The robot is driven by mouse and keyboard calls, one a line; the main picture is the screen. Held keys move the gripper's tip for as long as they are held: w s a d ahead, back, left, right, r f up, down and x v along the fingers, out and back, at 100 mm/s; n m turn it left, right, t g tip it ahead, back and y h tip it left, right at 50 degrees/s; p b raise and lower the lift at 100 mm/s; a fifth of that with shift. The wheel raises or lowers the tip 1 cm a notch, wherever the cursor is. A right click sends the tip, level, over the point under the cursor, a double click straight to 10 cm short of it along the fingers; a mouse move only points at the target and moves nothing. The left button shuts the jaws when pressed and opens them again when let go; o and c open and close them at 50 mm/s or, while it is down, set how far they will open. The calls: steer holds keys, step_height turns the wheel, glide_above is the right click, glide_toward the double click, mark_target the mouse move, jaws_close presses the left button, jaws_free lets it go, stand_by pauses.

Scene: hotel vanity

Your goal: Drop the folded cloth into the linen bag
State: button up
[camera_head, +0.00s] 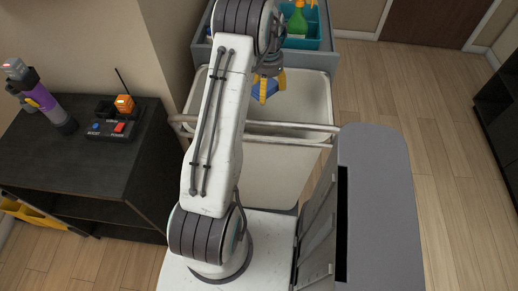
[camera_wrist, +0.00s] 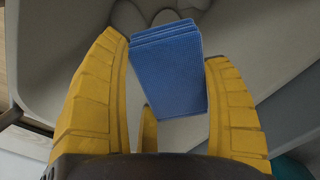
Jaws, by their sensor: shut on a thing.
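The folded cloth (camera_wrist: 168,75) is blue with stacked layers at one edge. My gripper (camera_wrist: 165,80) has yellow fingers and is shut on the cloth, with a finger on each side of it. In the head view, my gripper (camera_head: 267,84) hangs over the opening of the cream linen bag (camera_head: 280,172), with the blue cloth (camera_head: 264,91) below its fingers. The bag's pale inside (camera_wrist: 250,35) fills most of the wrist view behind the cloth, and several pale rounded shapes lie in it at the top. My arm hides the bag's left part in the head view.
A metal rail (camera_head: 285,128) crosses the bag's near side. Behind the bag, a teal caddy (camera_head: 303,38) holds a green spray bottle (camera_head: 298,20). A dark side table (camera_head: 40,150) at left bears a purple-and-grey device (camera_head: 52,108) and a small control box (camera_head: 112,129). The wooden floor at right is clear.

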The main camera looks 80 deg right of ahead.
steer(key=shift+f+b, duration=0.55)
steer(key=shift+f, duration=0.75)
steer(key=o, duration=1.1)
step_height(320, 180, up, 12)
steer(key=shift+r, duration=0.1)
